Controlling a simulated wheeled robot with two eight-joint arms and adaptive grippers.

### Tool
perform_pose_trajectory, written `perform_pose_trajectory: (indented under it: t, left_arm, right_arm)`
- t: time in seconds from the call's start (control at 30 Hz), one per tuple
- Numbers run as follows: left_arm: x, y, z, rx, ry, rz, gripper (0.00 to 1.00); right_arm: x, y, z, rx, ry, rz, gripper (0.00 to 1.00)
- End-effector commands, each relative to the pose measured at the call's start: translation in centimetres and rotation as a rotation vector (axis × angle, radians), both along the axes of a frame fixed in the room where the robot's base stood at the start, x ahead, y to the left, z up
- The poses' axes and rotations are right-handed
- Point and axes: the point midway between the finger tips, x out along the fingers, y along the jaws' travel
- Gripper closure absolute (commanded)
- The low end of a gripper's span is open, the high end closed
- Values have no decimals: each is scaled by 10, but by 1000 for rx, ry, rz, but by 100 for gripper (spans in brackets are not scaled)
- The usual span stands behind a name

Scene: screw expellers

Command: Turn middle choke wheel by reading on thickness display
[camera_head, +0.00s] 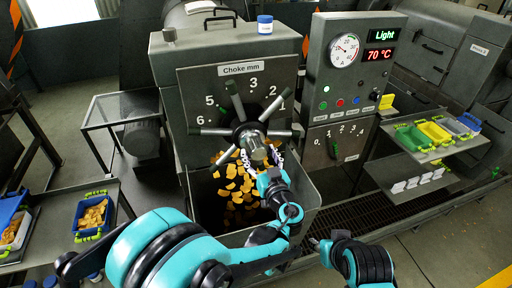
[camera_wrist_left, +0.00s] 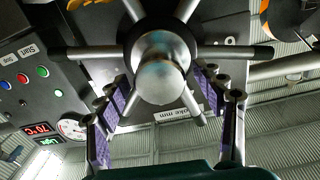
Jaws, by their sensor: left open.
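The choke wheel (camera_head: 241,131) is a dark hub with several grey spokes, in front of a panel labelled "Choke mm" (camera_head: 239,70) with numbers around it. My left gripper (camera_head: 262,160) is at the wheel's front. In the left wrist view its open fingers (camera_wrist_left: 163,95) stand on either side of the wheel's round metal hub end (camera_wrist_left: 161,78); contact cannot be told. The thickness display (camera_head: 385,35) reads "Light" in green. My right gripper (camera_head: 318,243) is low at the centre right, away from the wheel; its finger state is unclear.
A red display (camera_head: 380,54) reads 70 °C beside a round gauge (camera_head: 344,50). Yellow flakes (camera_head: 235,185) lie in the bin below the wheel. A side shelf with coloured trays (camera_head: 433,131) stands at right. A blue tray (camera_head: 92,212) is at left.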

Motion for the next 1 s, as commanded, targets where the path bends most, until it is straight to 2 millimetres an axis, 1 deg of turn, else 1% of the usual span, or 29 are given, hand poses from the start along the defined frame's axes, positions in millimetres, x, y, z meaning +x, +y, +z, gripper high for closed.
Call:
perform_pose_trajectory:
  t: [0.03, 0.1, 0.2, 0.5, 0.53, 0.57, 0.6, 0.67, 0.7, 0.77, 0.8, 1.0]
  left_arm:
    - [8, 3, 0, 0, 0, 2, 32]
    - [16, 6, 0, 0, 1, 2, 32]
    - [23, 8, 0, 0, 1, 1, 32]
    - [26, 9, 0, 1, 1, 0, 32]
    - [26, 9, 0, 1, 1, 0, 37]
    - [26, 9, 0, 1, 1, 0, 45]
    - [26, 9, 0, 1, 1, 0, 55]
    - [26, 9, 0, 1, 1, 0, 71]
    - [26, 9, 0, 1, 1, 0, 82]
    - [26, 9, 0, 1, 1, 0, 98]
    - [26, 9, 0, 1, 1, 0, 100]
    - [26, 9, 0, 15, 6, 0, 100]
  right_arm:
    - [0, 0, 0, 0, 0, 0, 60]
    - [0, 0, 0, 0, 0, 0, 60]
    - [0, 0, 0, 0, 0, 0, 60]
    - [0, 0, 0, 0, 0, 0, 60]
    - [0, 0, 0, 0, 0, 0, 60]
    - [0, 0, 0, 0, 0, 0, 60]
    - [0, 0, 0, 0, 0, 0, 60]
    - [0, 0, 0, 0, 0, 0, 60]
    - [0, 0, 1, 0, 0, 0, 60]
    - [0, 0, 1, 0, 0, 0, 60]
    - [0, 0, 1, 0, 0, 0, 60]
    - [0, 0, -1, 0, 0, 0, 60]
